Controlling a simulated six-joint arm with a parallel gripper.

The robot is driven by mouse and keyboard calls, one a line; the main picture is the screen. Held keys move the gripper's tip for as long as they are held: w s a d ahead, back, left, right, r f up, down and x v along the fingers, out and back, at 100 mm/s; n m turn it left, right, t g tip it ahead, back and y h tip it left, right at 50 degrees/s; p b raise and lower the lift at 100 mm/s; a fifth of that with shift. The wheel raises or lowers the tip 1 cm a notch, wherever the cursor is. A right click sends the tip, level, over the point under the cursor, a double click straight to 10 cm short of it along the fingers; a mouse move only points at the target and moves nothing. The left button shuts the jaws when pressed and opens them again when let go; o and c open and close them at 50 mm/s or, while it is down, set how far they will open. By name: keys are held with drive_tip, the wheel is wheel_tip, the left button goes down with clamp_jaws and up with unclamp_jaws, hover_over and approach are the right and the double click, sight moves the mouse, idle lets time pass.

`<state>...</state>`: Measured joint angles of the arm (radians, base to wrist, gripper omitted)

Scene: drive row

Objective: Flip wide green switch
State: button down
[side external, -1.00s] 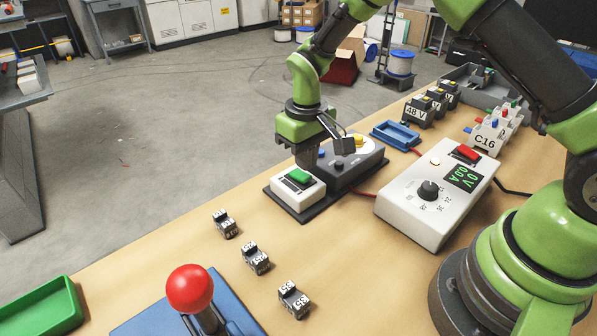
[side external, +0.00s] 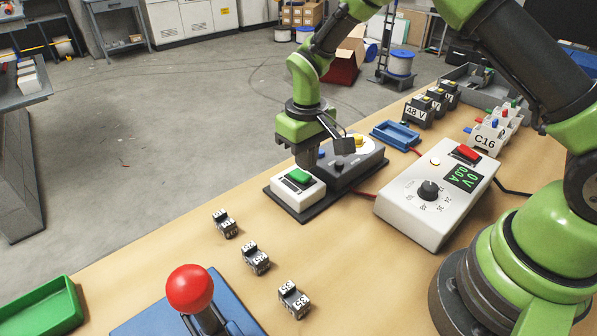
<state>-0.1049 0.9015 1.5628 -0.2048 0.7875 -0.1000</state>
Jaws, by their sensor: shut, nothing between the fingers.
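The wide green switch (side external: 299,176) sits on top of a white box (side external: 294,196) on a dark base plate, near the middle of the bench. Its green rocker shows on the upper face, in a dark surround. My gripper (side external: 305,164) points down just behind and above the green switch. Its fingers are shut and empty. The fingertips are partly hidden, and I cannot tell whether they touch the switch.
A dark grey control box (side external: 352,168) with a yellow button stands right beside the switch box. A white power supply (side external: 437,200) with a red switch is farther right. Small dark blocks (side external: 256,258) and a red ball-topped lever (side external: 190,289) are in front.

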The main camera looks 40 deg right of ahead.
drive_tip(key=shift+f, duration=1.35)
idle(0.7)
drive_tip(key=shift+r, duration=3.5)
drive_tip(key=shift+r, duration=0.4)
wheel_tip(320, 180, up, 8)
drive_tip(key=m+t, duration=0.1)
drive_tip(key=t, duration=0.1)
hover_over(306, 177)
drive_tip(key=s, duration=0.3)
drive_tip(key=s+d+r+m+t+y, duration=0.1)
drive_tip(key=s+r+m+t+y, duration=0.15)
drive_tip(key=s+r, duration=0.85)
drive_tip(key=s+f+t, duration=0.1)
drive_tip(key=s+t, duration=0.1)
drive_tip(key=s, duration=0.5)
drive_tip(key=shift+s+t, duration=0.3)
drive_tip(key=shift+t, duration=0.05)
